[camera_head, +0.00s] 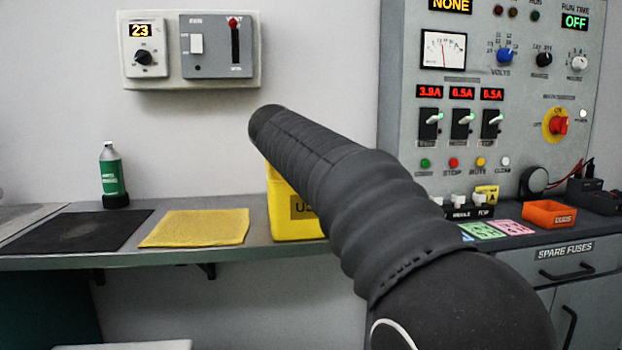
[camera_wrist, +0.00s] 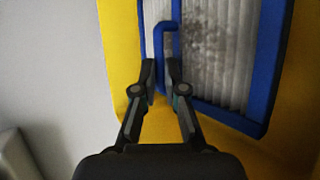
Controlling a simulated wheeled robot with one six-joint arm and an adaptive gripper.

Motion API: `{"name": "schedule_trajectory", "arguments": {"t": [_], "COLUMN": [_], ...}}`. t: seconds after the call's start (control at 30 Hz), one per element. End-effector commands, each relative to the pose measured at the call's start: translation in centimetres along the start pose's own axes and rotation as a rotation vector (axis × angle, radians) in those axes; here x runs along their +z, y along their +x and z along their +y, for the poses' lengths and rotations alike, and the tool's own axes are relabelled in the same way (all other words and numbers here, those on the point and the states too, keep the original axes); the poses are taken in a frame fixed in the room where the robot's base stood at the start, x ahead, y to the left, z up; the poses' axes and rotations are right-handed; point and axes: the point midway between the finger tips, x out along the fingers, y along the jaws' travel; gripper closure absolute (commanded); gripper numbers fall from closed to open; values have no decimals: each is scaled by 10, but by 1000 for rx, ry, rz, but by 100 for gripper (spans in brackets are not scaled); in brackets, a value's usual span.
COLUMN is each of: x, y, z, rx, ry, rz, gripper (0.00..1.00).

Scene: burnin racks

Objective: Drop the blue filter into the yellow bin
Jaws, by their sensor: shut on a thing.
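The blue filter (camera_wrist: 268,60) fills the upper right of the wrist view. It has a blue frame around grey, stained pleats, and a blue hooked handle. My gripper (camera_wrist: 161,76) is shut on this handle. The yellow bin (camera_wrist: 117,40) shows around and behind the filter; I cannot tell how far the filter is above or inside it. In the head view the yellow bin (camera_head: 290,208) stands on the bench, partly hidden behind my arm. My gripper and the filter are hidden there.
On the bench left of the bin lie a yellow cloth (camera_head: 196,228) and a black mat (camera_head: 75,231), with a green bottle (camera_head: 112,178) behind. To the right are a control panel (camera_head: 480,75) and an orange tray (camera_head: 553,214). A wall-mounted control box (camera_head: 190,50) hangs above.

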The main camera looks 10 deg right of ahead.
Motion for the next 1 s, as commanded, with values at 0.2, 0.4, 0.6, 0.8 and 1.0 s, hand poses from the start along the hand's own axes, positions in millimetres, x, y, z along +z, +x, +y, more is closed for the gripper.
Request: {"name": "schedule_trajectory", "arguments": {"t": [0.2,0.4,0.6,0.8,1.0], "x": [0,-1,-2,-3,-3], "y": [0,2,5,6,6], "z": [0,-4,-8,-10,-10], "rx": [1,0,0,1,0], "ry": [0,0,0,0,0], "rz": [0,0,0,0,0], "gripper": [100,100,100,100,64]}}
